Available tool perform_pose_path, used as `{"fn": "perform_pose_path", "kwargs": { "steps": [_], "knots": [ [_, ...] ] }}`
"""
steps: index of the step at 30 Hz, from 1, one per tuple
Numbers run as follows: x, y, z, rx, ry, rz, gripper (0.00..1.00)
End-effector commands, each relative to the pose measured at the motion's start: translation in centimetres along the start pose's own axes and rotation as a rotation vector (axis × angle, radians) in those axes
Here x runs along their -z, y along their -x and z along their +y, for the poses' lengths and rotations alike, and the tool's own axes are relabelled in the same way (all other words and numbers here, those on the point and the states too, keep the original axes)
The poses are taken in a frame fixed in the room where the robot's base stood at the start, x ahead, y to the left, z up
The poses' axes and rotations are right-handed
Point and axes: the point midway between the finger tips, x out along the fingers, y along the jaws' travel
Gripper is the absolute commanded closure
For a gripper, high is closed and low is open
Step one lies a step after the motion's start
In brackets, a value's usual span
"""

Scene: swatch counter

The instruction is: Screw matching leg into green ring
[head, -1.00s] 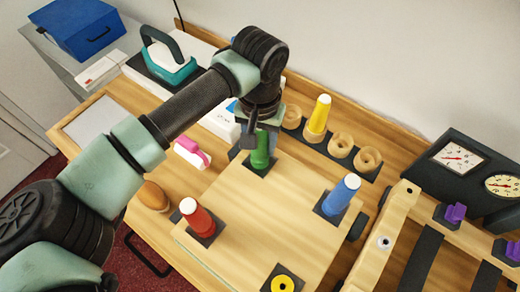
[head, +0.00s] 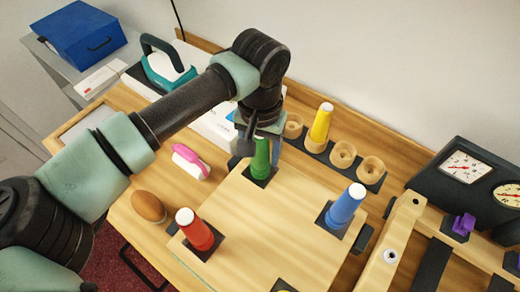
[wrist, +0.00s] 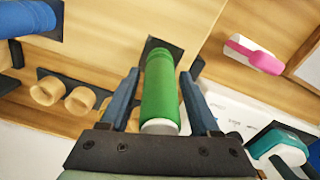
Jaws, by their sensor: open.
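The green leg (head: 261,160) stands upright on a dark square pad at the far corner of the light wooden panel (head: 262,223). My gripper (wrist: 160,78) is open, with one finger on each side of the green leg (wrist: 160,92) in the wrist view. Gaps show between the fingers and the leg. The green ring is hidden beneath the leg, so I cannot see how deep it sits. A red leg (head: 194,230) and a blue leg (head: 345,206) stand on the panel's other pads. A yellow leg (head: 321,124) stands in the wooden holder row.
Empty wooden holders (head: 342,155) line the back. A teal iron (head: 168,66) stands at the back left. A wooden frame (head: 403,232) and gauges (head: 465,178) are on the right.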

Motion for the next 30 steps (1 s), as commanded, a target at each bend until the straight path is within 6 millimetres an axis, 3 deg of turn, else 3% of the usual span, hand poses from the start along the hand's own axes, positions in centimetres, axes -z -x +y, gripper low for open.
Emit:
{"fn": "perform_pose_path", "kwargs": {
  "steps": [21,30],
  "knots": [
    [0.03,-0.12,0.11,0.002,0.939,0.000,0.37],
    [0.05,-0.03,0.18,0.000,1.143,-0.001,0.37]
  ]
}}
